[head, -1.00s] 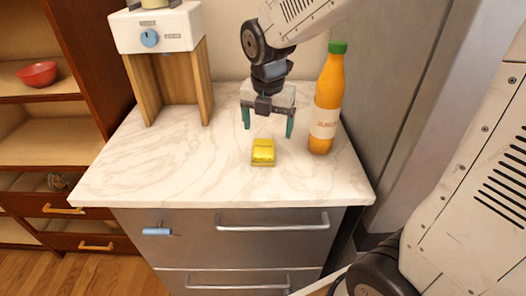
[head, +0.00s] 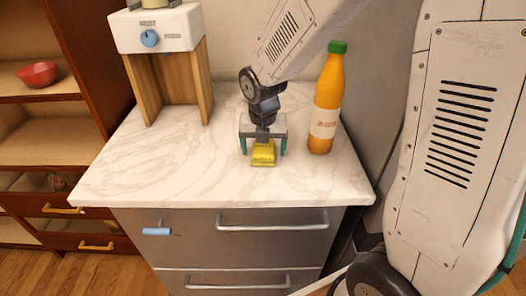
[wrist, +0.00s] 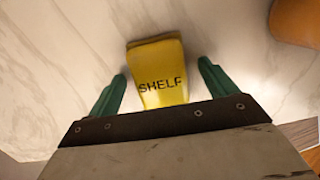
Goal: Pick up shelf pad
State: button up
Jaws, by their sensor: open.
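The shelf pad is a small yellow block (head: 263,156) on the marble counter, near its front middle. In the wrist view it (wrist: 158,74) shows the dark word SHELF and lies between the two green fingers. My gripper (head: 263,148) is open, with one finger on each side of the pad. Gaps show between the pad and both fingers in the wrist view (wrist: 162,85). The near end of the pad is hidden by the gripper body in that view.
An orange bottle (head: 325,105) with a green cap stands right of my gripper. A white machine (head: 158,30) on wooden legs stands at the back left. The marble counter (head: 150,170) is clear at left. A red bowl (head: 37,74) sits on the shelf far left.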

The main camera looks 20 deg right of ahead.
jog(key=shift+f, duration=0.15)
jog(key=shift+c, duration=0.4)
jog(key=c, duration=1)
